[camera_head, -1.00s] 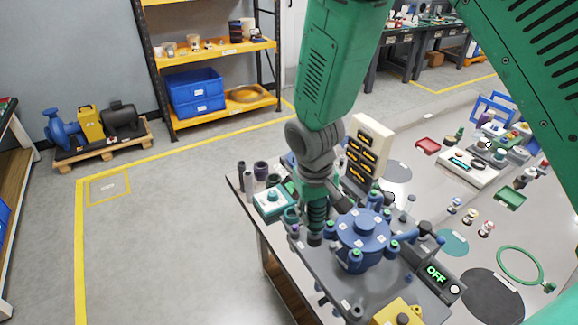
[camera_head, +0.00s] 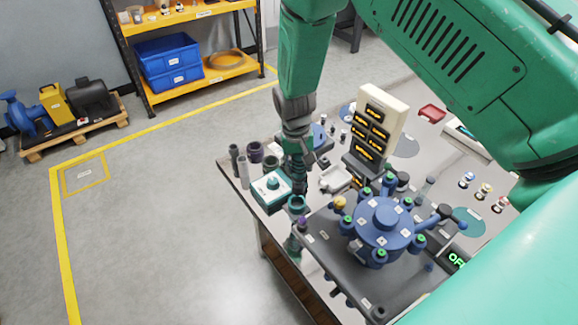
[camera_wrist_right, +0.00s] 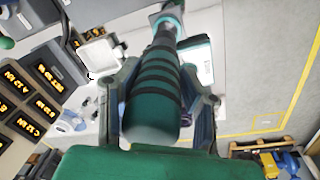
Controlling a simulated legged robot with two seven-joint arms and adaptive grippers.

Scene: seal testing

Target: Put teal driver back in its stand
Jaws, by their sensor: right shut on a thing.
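The teal driver (camera_wrist_right: 155,95), a dark teal handle with black bands, is between the fingers of my right gripper (camera_wrist_right: 163,100) in the right wrist view. In the head view my right gripper (camera_head: 297,150) points down over the bench's left side, with the driver (camera_head: 296,176) below it, partly hidden by the fingers. A teal ring-shaped holder (camera_head: 297,203), which looks like the stand, is just below the driver. It also shows beyond the driver's far end in the wrist view (camera_wrist_right: 167,14). I cannot tell whether the driver's tip is inside the ring. My left gripper is not in view.
A teal and white box (camera_head: 270,188) stands close left of the ring, with dark cylinders (camera_head: 255,152) behind it. A blue round fixture (camera_head: 383,224) is to the right. A cream panel with orange displays (camera_head: 376,128) stands behind. The bench's left edge is near.

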